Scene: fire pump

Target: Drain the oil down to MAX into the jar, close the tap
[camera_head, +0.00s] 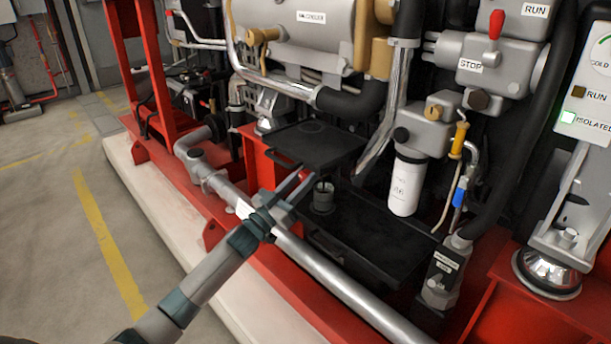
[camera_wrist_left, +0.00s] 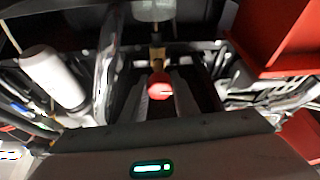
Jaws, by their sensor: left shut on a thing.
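My left gripper (camera_head: 298,188) reaches in over the silver pipe, and its fingers are closed around the small red tap handle (camera_head: 303,174). In the left wrist view the red handle (camera_wrist_left: 160,87) sits between the two fingertips, with the brass tap body (camera_wrist_left: 157,55) just beyond it. The jar (camera_head: 323,195), a small grey cylinder, stands upright just right of the fingers by the lower black tray. Its oil level is too small to read. A MAX mark cannot be made out. My right gripper is in neither view.
A black upper tray (camera_head: 312,143) lies above the jar and a black lower tray (camera_head: 372,240) around its base. The silver pipe (camera_head: 320,268) runs along the red frame in front. A white filter (camera_head: 406,186) hangs at right. Floor at left is clear.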

